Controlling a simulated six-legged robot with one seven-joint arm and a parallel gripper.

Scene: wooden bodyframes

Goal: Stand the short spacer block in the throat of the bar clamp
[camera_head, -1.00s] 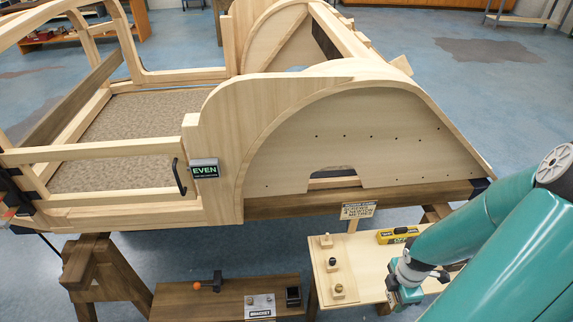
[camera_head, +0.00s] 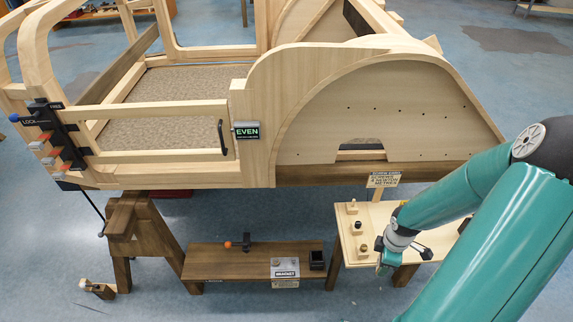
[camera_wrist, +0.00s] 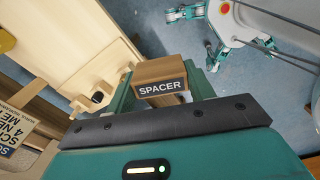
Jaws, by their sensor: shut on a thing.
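The spacer block (camera_wrist: 160,71) is a brown wooden block with a black label reading SPACER. In the wrist view my gripper (camera_wrist: 163,88) is shut on it, with one teal finger on each side. In the head view my gripper (camera_head: 382,266) hangs near the front left of the light table; the block cannot be made out there. A black clamp-like tool with an orange knob (camera_head: 240,243), which looks like the bar clamp, is on the low dark bench, left of my gripper. Its throat is too small to make out.
The low bench (camera_head: 215,262) also bears a BRACKET plate (camera_head: 285,268) and a black cup (camera_head: 317,260). The light table (camera_head: 347,222) holds small wooden pieces and a sign (camera_head: 383,181). The wooden bodyframe (camera_head: 200,176) overhangs behind, on a trestle (camera_head: 140,225).

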